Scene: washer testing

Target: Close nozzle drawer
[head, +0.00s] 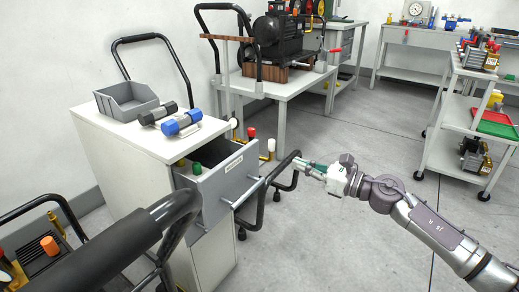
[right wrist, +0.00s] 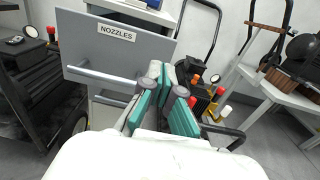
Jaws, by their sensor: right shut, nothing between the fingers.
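The nozzle drawer (head: 218,184) is a grey drawer pulled out of the white cabinet (head: 140,178). Green nozzle tops (head: 196,168) show inside it. In the right wrist view its front (right wrist: 115,47) carries a "NOZZLES" label, with a bar handle (right wrist: 100,78) across its lower part. My right gripper (head: 298,164) is shut and empty, to the right of the drawer front in the head view. In the right wrist view its green-padded fingers (right wrist: 168,98) are near the drawer's right edge; I cannot tell whether they touch it. My left gripper is not in view.
A grey bin (head: 127,101) and two cylindrical tools, one black (head: 158,114) and one blue (head: 182,123), are on the cabinet top. Black cart handles (head: 165,215) stand in front. A compressor table (head: 283,88) stands behind; open floor lies to the right.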

